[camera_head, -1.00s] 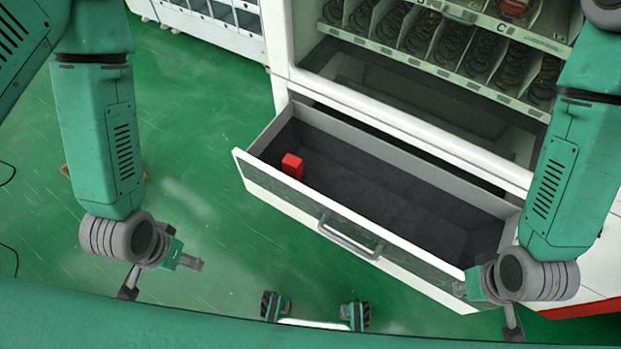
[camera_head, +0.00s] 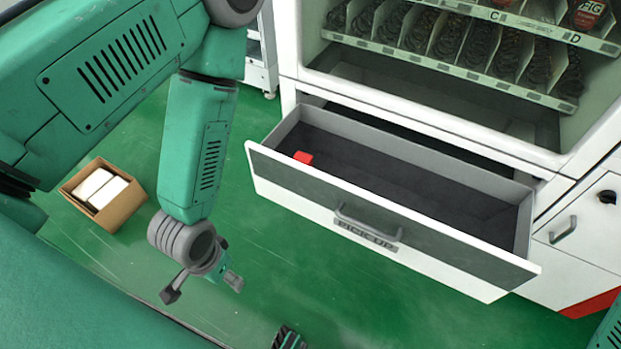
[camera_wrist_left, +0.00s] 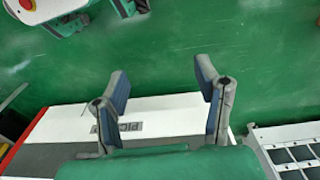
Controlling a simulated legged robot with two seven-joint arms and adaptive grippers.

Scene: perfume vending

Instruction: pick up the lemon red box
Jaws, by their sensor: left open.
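A small red box (camera_head: 302,157) lies in the open pickup drawer (camera_head: 400,223) of the vending machine, near the drawer's left end. Only its upper part shows above the drawer front. My left gripper (camera_head: 232,281) hangs over the green floor, left of and in front of the drawer, apart from the box. In the left wrist view my left gripper (camera_wrist_left: 168,90) is open, with nothing between its fingers. The white drawer front with its label (camera_wrist_left: 150,115) shows behind the fingers. My right gripper is not in view.
A cardboard box (camera_head: 104,196) with white packs inside stands on the floor at the left. The drawer's handle (camera_head: 367,228) sticks out in front. Shelves of coils (camera_head: 470,45) are above the drawer. The green floor between the carton and the drawer is clear.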

